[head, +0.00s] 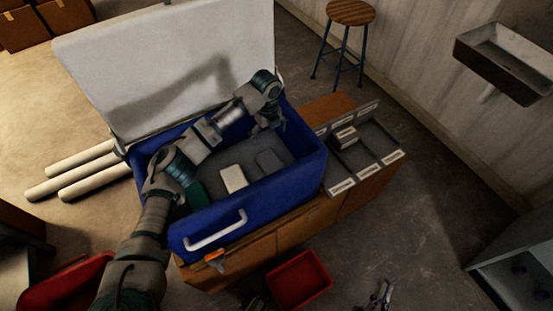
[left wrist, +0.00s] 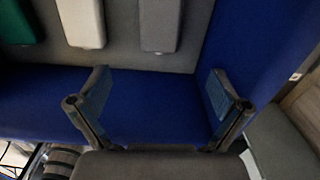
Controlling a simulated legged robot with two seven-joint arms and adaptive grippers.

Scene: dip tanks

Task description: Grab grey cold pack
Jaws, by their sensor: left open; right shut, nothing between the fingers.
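The grey cold pack (head: 268,161) lies on the grey floor of the blue cooler (head: 290,180), right of a white pack (head: 233,178) and a green pack (head: 197,194). My left gripper (head: 266,126) is inside the cooler near its far right end, beyond the grey pack. In the left wrist view, my left gripper (left wrist: 158,85) is open and empty, with blue cooler wall between its fingers. The grey pack (left wrist: 160,25) lies ahead of the fingers, apart from them. My right gripper (head: 381,294) is shut and empty at the bottom, outside the cooler.
The cooler's white lid (head: 170,60) stands open behind it. A divided grey tray (head: 360,155) sits on the wooden cabinet (head: 330,210) to the right. A red bin (head: 300,280) is in front. White rolls (head: 85,170) lie on the floor at left.

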